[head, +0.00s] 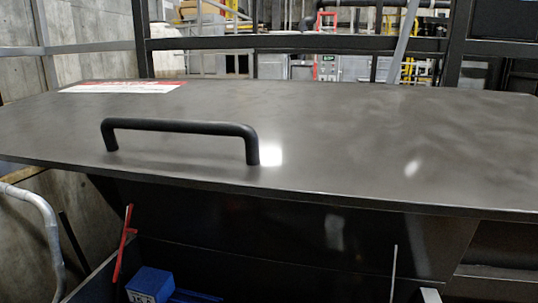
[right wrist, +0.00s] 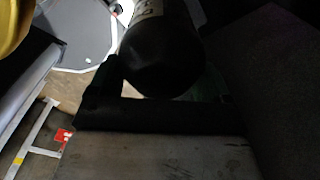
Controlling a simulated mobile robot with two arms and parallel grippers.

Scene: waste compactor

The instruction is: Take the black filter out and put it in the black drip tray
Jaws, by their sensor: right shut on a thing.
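In the right wrist view, a dark, rounded cylinder, which looks like the black filter (right wrist: 160,60), fills the upper middle. A pale printed label shows at its top edge. My right gripper (right wrist: 158,82) is shut on it; its dark fingers are hard to make out in the shadow. The filter's far end runs out of the frame. I cannot pick out the black drip tray for sure in either view. My left gripper is not in view.
In the head view, a wide dark metal lid (head: 350,130) with a black bar handle (head: 180,128) blocks much of the scene. Below it are a blue box (head: 150,283) and a red lever (head: 124,243). A grey railing pipe (head: 45,225) stands at the left.

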